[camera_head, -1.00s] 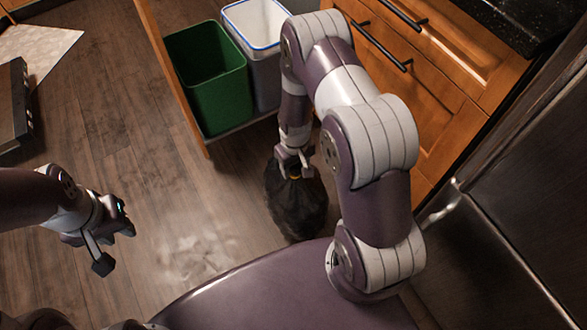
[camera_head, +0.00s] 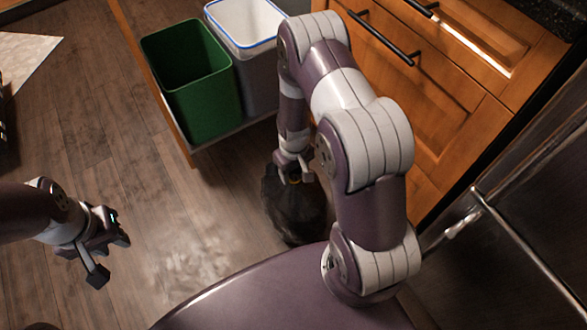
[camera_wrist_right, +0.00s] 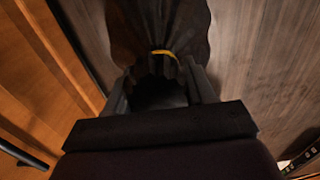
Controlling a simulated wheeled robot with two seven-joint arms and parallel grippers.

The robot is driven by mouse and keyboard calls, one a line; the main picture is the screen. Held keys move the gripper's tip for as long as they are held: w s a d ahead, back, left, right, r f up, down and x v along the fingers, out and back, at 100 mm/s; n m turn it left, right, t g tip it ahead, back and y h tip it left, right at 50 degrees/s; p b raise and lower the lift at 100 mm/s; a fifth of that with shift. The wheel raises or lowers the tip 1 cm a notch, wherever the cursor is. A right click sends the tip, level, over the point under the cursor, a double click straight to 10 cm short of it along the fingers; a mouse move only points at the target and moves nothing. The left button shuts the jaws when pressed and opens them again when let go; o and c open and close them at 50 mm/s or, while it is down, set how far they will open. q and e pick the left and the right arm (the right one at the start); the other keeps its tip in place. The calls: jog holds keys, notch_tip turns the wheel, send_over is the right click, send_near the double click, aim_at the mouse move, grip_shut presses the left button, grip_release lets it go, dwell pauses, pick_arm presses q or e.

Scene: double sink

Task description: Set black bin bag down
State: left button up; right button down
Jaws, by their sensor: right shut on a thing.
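The black bin bag (camera_head: 293,212) hangs or rests low by the wooden floor, in front of the pulled-out bin drawer in the head view. I cannot tell whether its bottom touches the floor. My right gripper (camera_head: 294,178) is shut on the bag's gathered top. In the right wrist view the bag (camera_wrist_right: 160,25) extends away from the fingers, with a yellow tie at its neck; my right gripper (camera_wrist_right: 160,88) pinches it there. My left gripper (camera_head: 112,258) is empty over the floor at the left; its fingers look spread apart.
A green bin (camera_head: 195,85) and a grey bin with a white liner (camera_head: 245,25) stand in the open drawer. Wooden cabinet fronts with black handles (camera_head: 380,38) are at upper right. A steel appliance (camera_head: 510,220) is at right. The floor (camera_head: 150,190) at left is clear.

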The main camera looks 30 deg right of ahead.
jog(key=shift+c, duration=2)
grip_release()
jog(key=shift+f, duration=0.1)
notch_tip(320, 180, up, 14)
jog(key=p, duration=0.7)
jog(key=s+a+r, duration=0.2)
jog(key=s+r, duration=0.2)
jog(key=r, duration=0.3)
jog(key=s+a+r+t, duration=0.1)
jog(key=s+a+r, duration=0.2)
jog(key=s+r, duration=0.2)
notch_tip(320, 180, up, 3)
jog(key=shift+a+f+m, duration=0.1)
jog(key=shift+a+m, duration=0.1)
jog(key=shift+m, duration=0.2)
